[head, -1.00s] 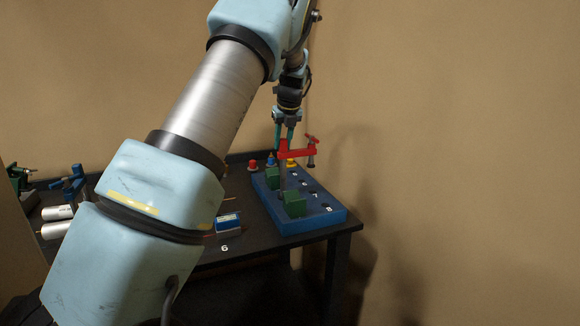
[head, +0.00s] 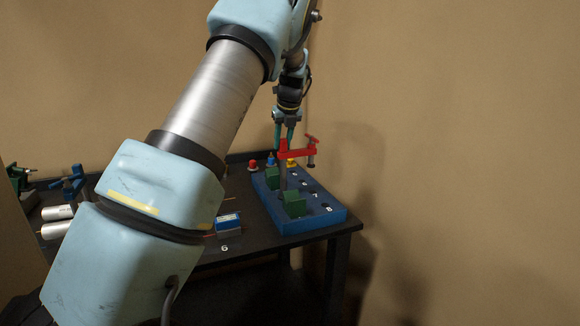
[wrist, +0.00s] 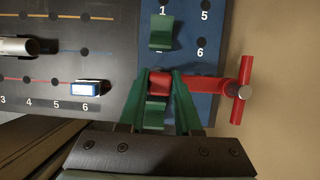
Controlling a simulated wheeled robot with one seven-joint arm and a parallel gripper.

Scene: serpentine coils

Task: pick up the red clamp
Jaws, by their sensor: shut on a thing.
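The red clamp (head: 298,150) is in my gripper above the blue block at the table's right end. Its red bar points right, with a red cross handle and a grey screw at the far end. A grey bar hangs down from its left end toward the block. My gripper (head: 284,138) is shut on the left end of the clamp. In the wrist view, the green fingers (wrist: 159,84) press on both sides of the clamp's red end, and its arm (wrist: 200,84) runs right. Whether the clamp's lower end touches the block is hidden.
The blue block (head: 335,215) has numbered holes and green blocks (head: 295,204) on it. A blue-and-white box (head: 228,222) lies on the black table (head: 262,247). Silver cylinders (head: 57,213) and a blue clamp (head: 74,183) lie left. A wall stands close behind and right.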

